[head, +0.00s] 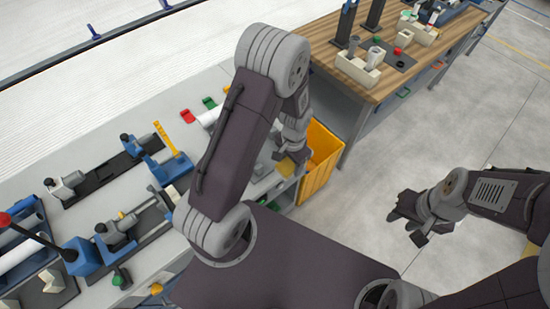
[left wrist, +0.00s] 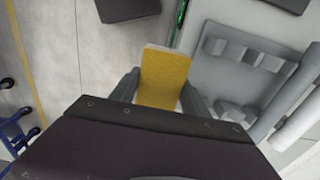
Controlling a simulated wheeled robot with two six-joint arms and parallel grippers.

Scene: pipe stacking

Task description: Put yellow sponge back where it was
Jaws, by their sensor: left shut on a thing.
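The yellow sponge (left wrist: 166,78) is held between the two grey fingers of my left gripper (left wrist: 162,92) in the left wrist view. Its flat face shows and its lower end is hidden by the wrist. In the head view my left gripper (head: 289,155) is beside the yellow bin, at the right end of the grey workbench, with only a little of the sponge visible. My right gripper (head: 408,222) hangs over the bare floor at the right, empty, its fingers apart.
A yellow bin (head: 322,165) stands between the grey workbench (head: 100,185) and a wooden-topped bench (head: 335,40). Clamps, fittings and tools crowd the grey bench. A grey tray-like piece with blocks (left wrist: 242,55) lies right of the sponge. Floor at the right is clear.

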